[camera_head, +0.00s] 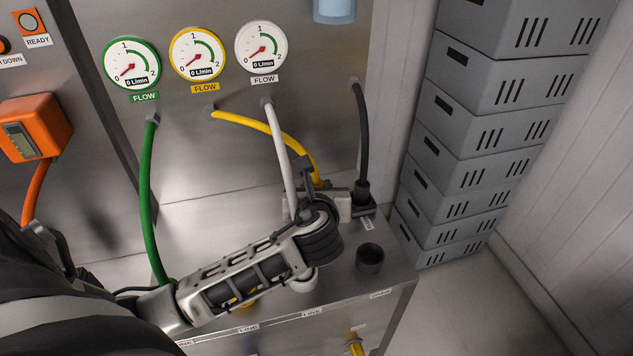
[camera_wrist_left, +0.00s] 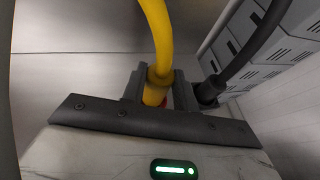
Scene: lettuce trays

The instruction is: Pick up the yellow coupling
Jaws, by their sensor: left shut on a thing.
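The yellow coupling (camera_wrist_left: 154,95) sits at the end of a yellow hose (camera_wrist_left: 157,35), between the two dark fingers of my left gripper (camera_wrist_left: 158,88) in the left wrist view. My left gripper is shut on it. In the head view the yellow hose (camera_head: 262,126) curves from the panel down to my left gripper (camera_head: 319,187), at the back of the metal ledge. The coupling is mostly hidden there by the gripper and wrist. My right gripper is not in view.
A black hose (camera_head: 363,130) ends in a black holder just right of my left gripper. A white hose (camera_head: 282,150) passes close on the left, a green hose (camera_head: 146,190) farther left. A dark cup (camera_head: 370,258) stands on the ledge (camera_head: 395,275). Grey crates (camera_head: 465,160) are stacked at right.

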